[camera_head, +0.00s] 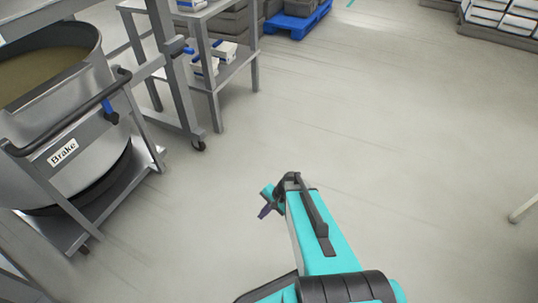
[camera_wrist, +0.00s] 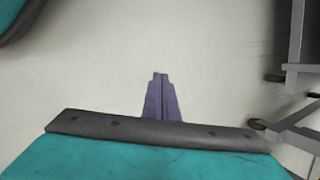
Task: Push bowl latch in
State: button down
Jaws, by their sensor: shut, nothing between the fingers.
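A large steel bowl (camera_head: 98,138) with tan contents stands on a wheeled frame at the left in the head view. Another blue-tipped part (camera_head: 183,47) is on the upright behind. My gripper (camera_head: 263,213) is over open floor, right of the bowl and apart from it. In the wrist view its purple fingers (camera_wrist: 160,76) are together and empty.
A steel shelf table (camera_head: 228,68) with white boxes stands behind the bowl. A blue pallet (camera_head: 297,22) and stacked crates (camera_head: 505,18) are at the back. A light leg (camera_head: 523,208) shows at the right edge. The middle floor is clear.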

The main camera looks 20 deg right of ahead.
jog(key=s+a+f+n+g+h, duration=0.1)
jog(key=s+a+n+g, duration=0.1)
jog(key=s+n, duration=0.2)
jog(key=s+a+f+n+g+h, duration=0.2)
jog(key=s+a+n, duration=0.1)
jog(key=s, duration=0.8)
jog(key=s+a+f+n+g+h, duration=0.1)
jog(key=s+a+n+g+h, duration=0.1)
jog(key=s+n, duration=0.3)
jog(key=s+a, duration=0.1)
jog(key=s, duration=0.1)
jog(key=shift+s+f+n+g, duration=0.3)
jog(key=shift+n, duration=0.1)
